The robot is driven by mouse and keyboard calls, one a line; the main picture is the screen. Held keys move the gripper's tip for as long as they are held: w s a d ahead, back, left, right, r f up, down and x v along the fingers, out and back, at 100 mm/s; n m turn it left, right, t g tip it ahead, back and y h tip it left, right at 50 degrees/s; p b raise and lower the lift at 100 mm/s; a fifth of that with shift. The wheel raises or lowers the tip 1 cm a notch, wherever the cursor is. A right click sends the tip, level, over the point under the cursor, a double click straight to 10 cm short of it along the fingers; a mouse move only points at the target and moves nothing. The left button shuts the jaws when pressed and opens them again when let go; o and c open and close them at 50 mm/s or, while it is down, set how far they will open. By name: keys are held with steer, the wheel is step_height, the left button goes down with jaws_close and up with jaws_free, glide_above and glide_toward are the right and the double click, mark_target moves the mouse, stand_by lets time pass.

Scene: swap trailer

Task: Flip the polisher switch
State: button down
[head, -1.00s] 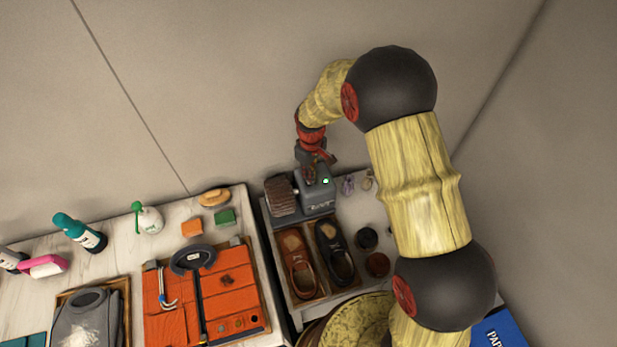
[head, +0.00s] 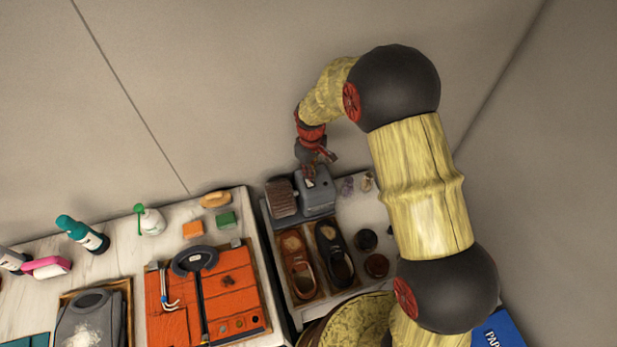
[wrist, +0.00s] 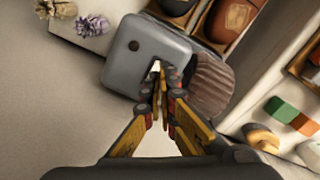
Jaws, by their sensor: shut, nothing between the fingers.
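The polisher (head: 317,194) is a grey box with a ribbed brown brush roller on its left side, standing at the back of a tray. My gripper (head: 310,172) is shut and empty, right over the polisher's top. In the wrist view the polisher (wrist: 150,35) lies beyond the closed fingertips of my gripper (wrist: 160,73). A small pale patch (wrist: 156,66) shows at the fingertips, perhaps the switch, mostly hidden by them. Whether the fingers touch it I cannot tell. A small round lamp (wrist: 133,45) on the polisher's top looks dark.
A brown shoe (head: 298,262) and a black shoe (head: 335,255) stand in front of the polisher, with round tins (head: 366,240) to their right. The wall is close behind.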

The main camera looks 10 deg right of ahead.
mark_target(311, 184)
steer(key=shift+r+p, duration=1.1)
steer(key=shift+r, duration=1.05)
steer(key=shift+s+m, duration=0.15)
steer(key=shift+m, duration=0.15)
steer(key=shift+m+g, duration=0.6)
steer(key=s, duration=0.3)
steer(key=s+d+f, duration=0.1)
steer(key=shift+s, duration=0.2)
steer(key=s+d+r+m+t+b, duration=0.3)
steer(key=s+d+r+b, duration=0.2)
steer(key=s+r, duration=0.5)
steer(key=s+d+r+m+t+b, duration=0.3)
steer(key=s+d+r+b, duration=0.2)
steer(key=s+r, duration=0.5)
steer(key=s+b, duration=0.1)
steer(key=s, duration=0.2)
steer(key=shift+s+d+r+t, duration=0.3)
steer(key=shift+d+r+t, duration=0.05)
steer(key=shift+t, duration=0.05)
